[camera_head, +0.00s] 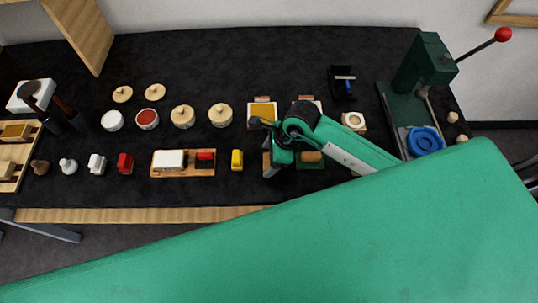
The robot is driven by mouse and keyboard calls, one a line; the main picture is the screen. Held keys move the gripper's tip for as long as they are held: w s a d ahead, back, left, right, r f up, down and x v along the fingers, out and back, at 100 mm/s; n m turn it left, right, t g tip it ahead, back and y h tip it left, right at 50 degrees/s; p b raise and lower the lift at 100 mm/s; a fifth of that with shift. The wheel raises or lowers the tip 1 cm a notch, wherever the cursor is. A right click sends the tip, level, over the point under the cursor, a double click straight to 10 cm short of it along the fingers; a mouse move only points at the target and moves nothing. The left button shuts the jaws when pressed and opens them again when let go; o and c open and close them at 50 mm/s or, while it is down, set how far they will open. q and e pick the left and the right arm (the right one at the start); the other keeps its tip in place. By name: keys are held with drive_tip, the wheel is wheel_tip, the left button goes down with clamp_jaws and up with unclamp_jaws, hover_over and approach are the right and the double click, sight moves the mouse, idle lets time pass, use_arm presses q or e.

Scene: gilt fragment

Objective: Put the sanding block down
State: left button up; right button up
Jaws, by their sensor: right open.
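My right gripper (270,145) is above the front middle of the dark table, its green arm coming in from the right. It is open, with nothing visibly held; its fingertips are small and partly hidden. A small tan block (312,157), which looks like the sanding block, lies on a green mat (312,166) just right of the gripper, apart from it as far as I can tell. The arm passes close above the block and covers part of the mat. My left gripper is not in view.
A wooden tray (183,174) with a white block and a red item lies left of the gripper, with a yellow item (237,160) between. Lidded jars and bowls stand behind. A green press (425,65) with a red-knobbed lever stands right.

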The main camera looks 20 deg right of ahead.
drive_tip(key=b+v, duration=0.2)
drive_tip(key=v, duration=1)
drive_tip(key=shift+b, duration=0.4)
drive_tip(key=shift+s, duration=0.15)
